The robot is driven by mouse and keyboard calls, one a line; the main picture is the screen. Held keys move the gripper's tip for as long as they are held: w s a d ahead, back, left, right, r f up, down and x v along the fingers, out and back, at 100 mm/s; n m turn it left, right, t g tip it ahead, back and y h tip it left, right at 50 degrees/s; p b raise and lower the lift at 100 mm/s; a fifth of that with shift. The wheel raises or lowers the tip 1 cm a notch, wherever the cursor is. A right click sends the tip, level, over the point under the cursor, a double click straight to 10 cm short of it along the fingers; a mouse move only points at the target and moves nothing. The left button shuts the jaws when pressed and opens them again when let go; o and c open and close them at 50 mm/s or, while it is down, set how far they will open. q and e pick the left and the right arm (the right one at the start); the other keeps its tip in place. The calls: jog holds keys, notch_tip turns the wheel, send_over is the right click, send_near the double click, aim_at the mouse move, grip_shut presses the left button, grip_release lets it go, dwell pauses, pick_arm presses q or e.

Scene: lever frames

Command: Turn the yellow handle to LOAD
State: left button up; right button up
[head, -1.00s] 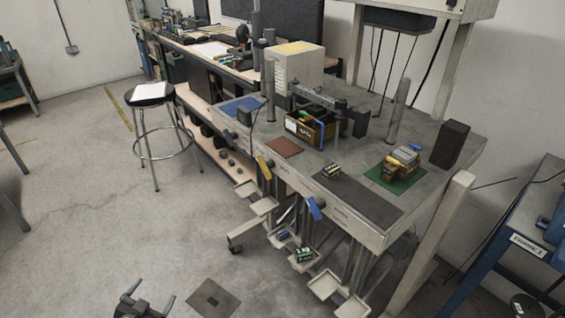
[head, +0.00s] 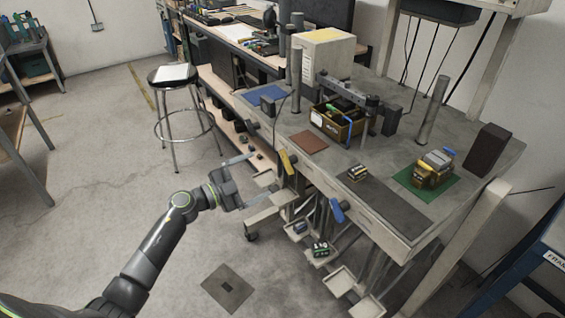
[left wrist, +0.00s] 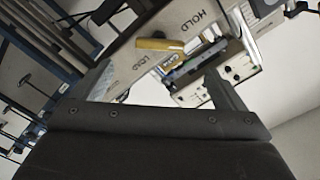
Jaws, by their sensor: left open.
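The yellow handle (head: 287,162) is on the front face of the grey workbench (head: 410,238), tilted with its top to the left. My left gripper (head: 260,177) is open and empty, just left of the handle, its fingers pointing toward the bench front. In the left wrist view the yellow handle (left wrist: 160,45) lies nearly level, beyond the fingers and apart from them. The word LOAD (left wrist: 130,62) is upside down below and left of it; HOLD (left wrist: 203,22) is above and right. My right gripper is not in view.
A blue handle (head: 337,210) is on the same bench front, to the right. Small pale trays (head: 340,281) stick out below the bench edge. A round stool (head: 173,75) stands behind on the left. The floor left of the bench is mostly clear.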

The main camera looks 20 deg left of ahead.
aim_at(284, 163)
pick_arm(q)
jog(key=x, duration=0.9)
jog(key=shift+w+d, duration=0.15)
jog(key=shift+c, duration=0.4)
jog(key=c, duration=0.9)
